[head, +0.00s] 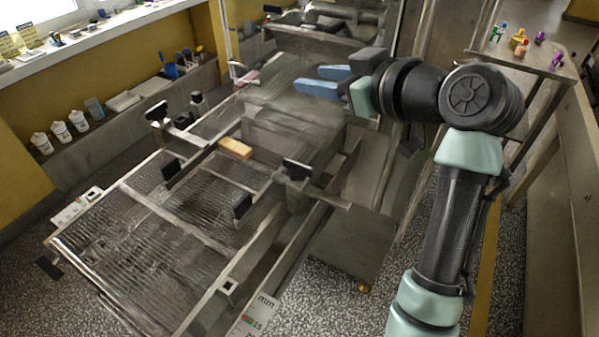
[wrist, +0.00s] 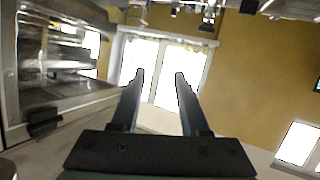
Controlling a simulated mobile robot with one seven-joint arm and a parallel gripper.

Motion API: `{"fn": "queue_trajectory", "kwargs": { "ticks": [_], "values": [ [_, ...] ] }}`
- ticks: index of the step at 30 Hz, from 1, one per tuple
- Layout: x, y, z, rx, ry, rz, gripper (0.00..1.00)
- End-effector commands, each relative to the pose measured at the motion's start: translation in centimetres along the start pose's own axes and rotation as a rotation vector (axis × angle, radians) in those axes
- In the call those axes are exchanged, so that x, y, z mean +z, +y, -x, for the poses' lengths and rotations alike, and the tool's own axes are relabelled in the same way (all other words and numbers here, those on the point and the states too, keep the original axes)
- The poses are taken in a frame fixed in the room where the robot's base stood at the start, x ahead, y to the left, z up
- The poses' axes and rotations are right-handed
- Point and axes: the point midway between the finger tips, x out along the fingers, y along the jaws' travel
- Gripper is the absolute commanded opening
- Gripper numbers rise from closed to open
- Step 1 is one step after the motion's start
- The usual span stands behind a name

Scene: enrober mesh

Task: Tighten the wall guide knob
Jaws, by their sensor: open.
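My gripper (head: 328,81) is at the top middle of the head view, with its two blue fingers spread apart and pointing left. It is over the far part of the wire mesh machine. In the wrist view my gripper (wrist: 160,75) shows as two dark fingers with an empty gap between them. Black fittings sit on the guide rods, one at the near right side (head: 297,170) and one at the far left side (head: 157,112). I cannot tell which of them is the wall guide knob. The fingers are apart from both.
The wire mesh belt (head: 120,240) fills the lower left, with a tan block (head: 235,148) on it. White bottles (head: 60,132) stand on a ledge at left. A table (head: 520,60) at right holds small colored objects. Speckled floor lies around.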

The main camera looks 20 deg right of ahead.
Motion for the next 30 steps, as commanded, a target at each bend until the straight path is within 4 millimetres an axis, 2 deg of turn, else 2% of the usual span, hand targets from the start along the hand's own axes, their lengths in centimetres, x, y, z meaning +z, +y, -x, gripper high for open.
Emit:
{"fn": "queue_trajectory", "kwargs": {
  "ticks": [1, 3, 6, 9, 13, 17, 30],
  "values": [
    [5.0, 0.8, 0.2, -0.064, -0.037, -0.011, 0.45],
    [8.7, 1.0, 1.3, -0.162, -0.063, -0.014, 0.45],
    [12.3, 1.1, 3.1, -0.274, -0.066, -0.011, 0.45],
    [14.2, 1.0, 4.6, -0.346, -0.055, -0.005, 0.45],
    [14.9, 0.8, 5.2, -0.386, -0.043, 0.001, 0.45],
    [14.7, 0.3, 4.1, -0.388, -0.043, 0.002, 0.45],
    [15.1, -3.0, -4.0, -0.387, -0.045, -0.001, 0.45]
  ]
}}
